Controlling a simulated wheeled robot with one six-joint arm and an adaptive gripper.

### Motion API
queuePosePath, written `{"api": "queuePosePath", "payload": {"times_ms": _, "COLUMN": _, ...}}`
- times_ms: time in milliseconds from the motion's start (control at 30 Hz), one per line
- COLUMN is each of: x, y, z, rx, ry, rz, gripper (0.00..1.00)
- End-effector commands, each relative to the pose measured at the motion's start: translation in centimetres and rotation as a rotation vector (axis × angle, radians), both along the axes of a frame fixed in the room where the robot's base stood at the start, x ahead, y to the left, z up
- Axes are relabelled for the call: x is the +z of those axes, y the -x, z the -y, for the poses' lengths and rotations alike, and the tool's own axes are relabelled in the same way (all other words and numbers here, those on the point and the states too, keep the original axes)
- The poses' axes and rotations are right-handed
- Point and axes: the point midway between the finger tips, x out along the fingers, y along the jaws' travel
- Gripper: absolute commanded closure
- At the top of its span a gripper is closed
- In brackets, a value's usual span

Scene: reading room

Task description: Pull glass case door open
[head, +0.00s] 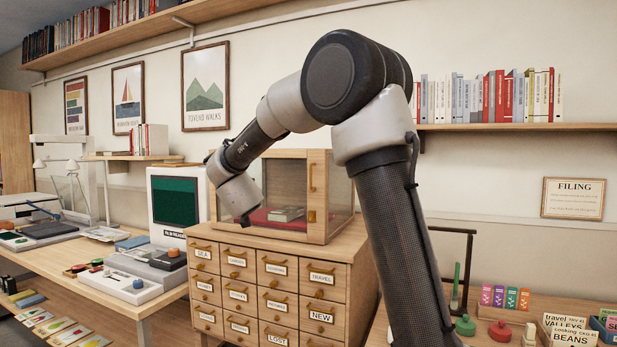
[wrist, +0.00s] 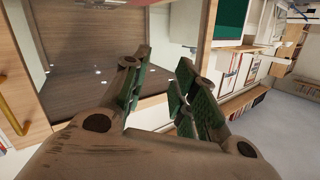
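The glass case (head: 290,154) has a pale wood frame and stands on top of the wooden drawer cabinet. Its door has a wooden stile with an upright brass handle (head: 312,178) at the right of the front. I cannot tell whether the door is fully closed or slightly ajar. Inside are a red mat (head: 262,222) and a book (head: 287,214). My gripper shows in the wrist view (wrist: 158,88) with its green-padded fingers apart and nothing visible between them. In the head view my wrist is in front of the case's left part, left of the handle, and the fingers are mostly hidden.
The drawer cabinet (head: 308,254) has labelled drawers with pulls. A desk (head: 150,302) with a teal-screened computer (head: 175,203) stands to the left. A lower table at right holds stamps (head: 500,331) and books. A shelf (head: 500,127) runs behind my arm.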

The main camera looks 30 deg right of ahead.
Motion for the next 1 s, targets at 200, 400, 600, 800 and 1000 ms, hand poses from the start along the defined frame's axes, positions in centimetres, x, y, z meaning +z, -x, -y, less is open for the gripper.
{"api": "queuePosePath", "payload": {"times_ms": 200, "x": 4.8, "y": 5.5, "z": 8.5, "rx": -0.558, "ry": 0.143, "rz": 0.031, "gripper": 0.72}}
{"api": "queuePosePath", "payload": {"times_ms": 400, "x": 5.5, "y": 9.8, "z": 11.0, "rx": -0.760, "ry": 0.282, "rz": -0.069, "gripper": 0.72}}
{"api": "queuePosePath", "payload": {"times_ms": 600, "x": 5.5, "y": 8.8, "z": 13.1, "rx": -0.759, "ry": 0.302, "rz": -0.085, "gripper": 0.72}}
{"api": "queuePosePath", "payload": {"times_ms": 800, "x": 5.4, "y": 7.3, "z": 16.1, "rx": -0.757, "ry": 0.301, "rz": -0.084, "gripper": 0.72}}
{"api": "queuePosePath", "payload": {"times_ms": 1000, "x": 5.5, "y": 6.4, "z": 17.7, "rx": -0.754, "ry": 0.301, "rz": -0.082, "gripper": 0.72}}
